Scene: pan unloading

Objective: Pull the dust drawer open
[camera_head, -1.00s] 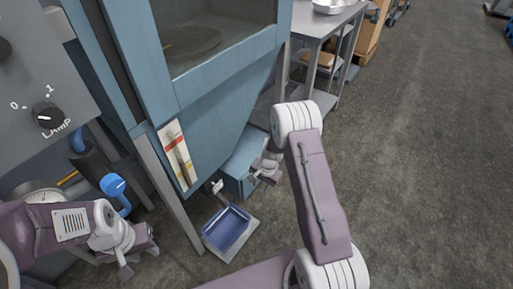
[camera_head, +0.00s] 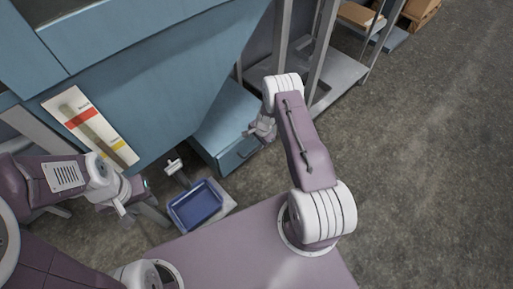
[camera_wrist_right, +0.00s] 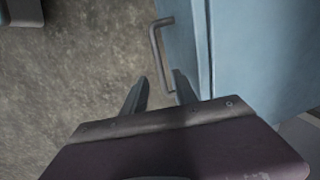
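In the right wrist view the handle (camera_wrist_right: 160,50) stands out from the drawer front (camera_wrist_right: 186,35). My right gripper (camera_head: 258,132) is beside the drawer front, its tips partly hidden by its own wrist. In the wrist view its two fingers (camera_wrist_right: 160,92) are apart, with the handle's lower end near the gap between them. Nothing is gripped. My left gripper (camera_head: 133,200) hangs empty at the left, its fingers seemingly apart.
A blue tray (camera_head: 196,205) lies on the floor left of the drawer, below a small spout (camera_head: 175,168). A gauge strip (camera_head: 90,125) is on the cabinet. A grey metal rack (camera_head: 345,72) stands behind the drawer. The concrete floor (camera_head: 425,150) to the right is clear.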

